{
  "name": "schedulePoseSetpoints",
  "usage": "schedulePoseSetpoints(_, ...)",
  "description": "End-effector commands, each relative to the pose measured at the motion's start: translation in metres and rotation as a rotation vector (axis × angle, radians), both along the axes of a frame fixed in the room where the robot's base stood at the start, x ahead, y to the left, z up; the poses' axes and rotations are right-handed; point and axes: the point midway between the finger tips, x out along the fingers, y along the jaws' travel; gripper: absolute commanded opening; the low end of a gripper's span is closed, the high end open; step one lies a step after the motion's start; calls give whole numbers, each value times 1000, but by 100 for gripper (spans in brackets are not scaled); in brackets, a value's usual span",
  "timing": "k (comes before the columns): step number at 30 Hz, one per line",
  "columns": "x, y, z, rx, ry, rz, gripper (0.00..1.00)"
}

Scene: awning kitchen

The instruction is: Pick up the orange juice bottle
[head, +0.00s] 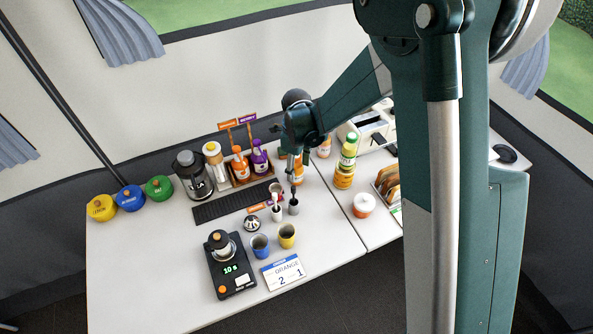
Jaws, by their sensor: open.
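A bottle with a green cap and an orange-yellow body (344,178) stands upright on the right-hand table; it looks like the orange juice bottle, though its label is too small to read. My gripper (294,186) is open and points down above the left table, near its right edge. It is apart from that bottle, to its left. Another orange container (299,174) shows partly behind my gripper, and an orange pump bottle (240,165) stands in a rack further left. My fingertips are small and hard to make out.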

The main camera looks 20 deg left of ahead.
Motion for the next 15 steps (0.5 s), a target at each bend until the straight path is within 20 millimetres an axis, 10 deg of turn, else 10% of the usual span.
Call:
schedulePoseSetpoints(10,0,0,0,0,0,0,15)
schedulePoseSetpoints(15,0,0,0,0,0,0,15)
